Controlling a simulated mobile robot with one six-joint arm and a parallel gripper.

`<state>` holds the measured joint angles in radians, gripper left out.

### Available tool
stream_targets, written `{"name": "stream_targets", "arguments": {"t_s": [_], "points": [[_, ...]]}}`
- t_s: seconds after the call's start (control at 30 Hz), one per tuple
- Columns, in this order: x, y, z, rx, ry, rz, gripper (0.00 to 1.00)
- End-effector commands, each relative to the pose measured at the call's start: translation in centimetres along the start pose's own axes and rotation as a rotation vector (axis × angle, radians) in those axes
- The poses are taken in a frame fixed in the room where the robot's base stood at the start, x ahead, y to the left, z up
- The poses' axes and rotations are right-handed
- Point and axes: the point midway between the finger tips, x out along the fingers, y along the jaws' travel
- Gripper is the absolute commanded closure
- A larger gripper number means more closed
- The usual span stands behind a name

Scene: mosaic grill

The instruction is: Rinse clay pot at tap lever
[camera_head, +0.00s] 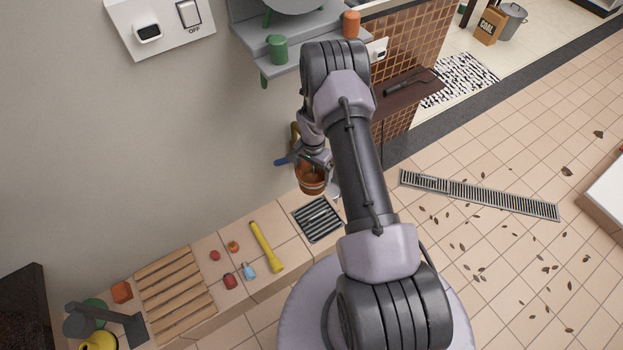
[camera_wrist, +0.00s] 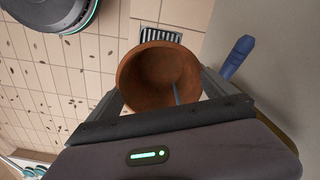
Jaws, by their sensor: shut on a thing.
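The brown clay pot (camera_head: 312,180) is in my gripper (camera_head: 316,163), above the counter grate. In the wrist view the clay pot (camera_wrist: 140,72) has its open mouth facing the camera, with one finger of my gripper (camera_wrist: 160,92) on each side of it. A thin blue-grey streak (camera_wrist: 177,93) shows inside the pot; it looks like water, but I cannot be sure. The blue tap lever (camera_head: 283,161) sticks out to the left of the pot, beside the brass tap (camera_head: 295,134). The lever (camera_wrist: 237,57) is right of the pot in the wrist view, apart from it. My arm partly hides the tap.
The metal grate (camera_head: 318,219) lies in the counter below the pot. A yellow flashlight-like object (camera_head: 265,247) and several small items lie left of it, near a wooden slatted rack (camera_head: 175,294). A grey shelf (camera_head: 265,45) with a green cup (camera_head: 278,49) is above.

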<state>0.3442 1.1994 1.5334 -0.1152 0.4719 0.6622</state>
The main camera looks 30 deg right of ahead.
Motion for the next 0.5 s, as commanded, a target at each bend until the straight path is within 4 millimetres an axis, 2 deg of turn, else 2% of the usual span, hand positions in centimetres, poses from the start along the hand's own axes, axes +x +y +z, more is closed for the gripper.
{"name": "stream_targets", "arguments": {"t_s": [0.27, 0.5], "points": [[0.0, -0.4, 0.1, 0.000, 0.000, 0.000, 0.51], [-0.2, -0.1, 2.4, -0.002, -0.001, 0.001, 0.51]]}}
